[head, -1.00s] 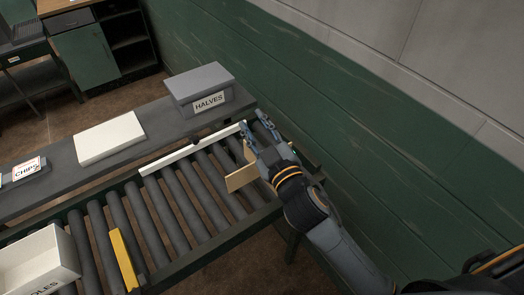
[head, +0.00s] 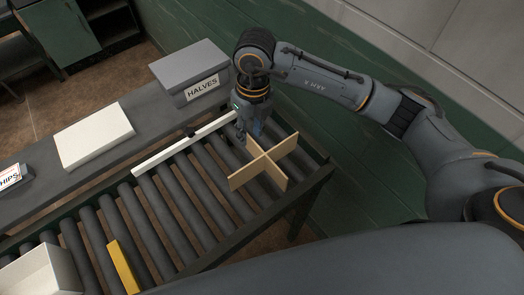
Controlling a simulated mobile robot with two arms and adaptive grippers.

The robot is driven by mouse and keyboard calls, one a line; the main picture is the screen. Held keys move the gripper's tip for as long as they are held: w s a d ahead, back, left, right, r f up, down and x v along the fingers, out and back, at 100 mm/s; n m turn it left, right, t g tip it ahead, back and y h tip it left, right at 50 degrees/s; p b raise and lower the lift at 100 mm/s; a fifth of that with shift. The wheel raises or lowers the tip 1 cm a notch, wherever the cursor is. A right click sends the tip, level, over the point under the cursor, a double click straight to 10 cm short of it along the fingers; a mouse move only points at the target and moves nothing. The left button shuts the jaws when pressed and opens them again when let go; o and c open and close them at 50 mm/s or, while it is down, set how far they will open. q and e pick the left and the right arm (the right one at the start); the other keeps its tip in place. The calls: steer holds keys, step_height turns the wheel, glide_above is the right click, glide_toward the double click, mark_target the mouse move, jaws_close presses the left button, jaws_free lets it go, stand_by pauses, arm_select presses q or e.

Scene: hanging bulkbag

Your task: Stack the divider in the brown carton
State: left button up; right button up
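The divider (head: 265,166) is a tan cross of two crossed flat panels. It stands on the roller conveyor (head: 190,202) near its right end in the head view. My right gripper (head: 249,137) points down at the divider's far side, close against a panel. The fingertips are small and partly overlapped by the divider, so I cannot tell whether they are open or shut on it. No brown carton shows. My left gripper is not in view.
A grey box marked HALVES (head: 190,73) and a flat white block (head: 94,136) sit on the bench behind the conveyor. A white rail (head: 183,145) edges the rollers. A yellow bar (head: 123,266) and white bin (head: 42,273) are at lower left. The green wall is close behind.

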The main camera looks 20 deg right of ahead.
mark_target(258, 146)
steer(key=shift+h, duration=0.5)
steer(key=f, duration=0.2)
steer(key=d+f+p, duration=0.1)
steer(key=f, duration=0.2)
steer(key=d+f, duration=0.1)
steer(key=f, duration=0.2)
steer(key=shift+w+p, duration=0.2)
steer(key=shift+p, duration=0.2)
steer(key=f, duration=0.1)
steer(key=f+p, duration=0.1)
steer(key=f, duration=0.1)
steer(key=f+p, duration=0.1)
steer(key=shift+s+d+f, duration=0.15)
steer(key=shift+d+f, duration=0.15)
steer(key=shift+f, duration=0.35)
jaws_close()
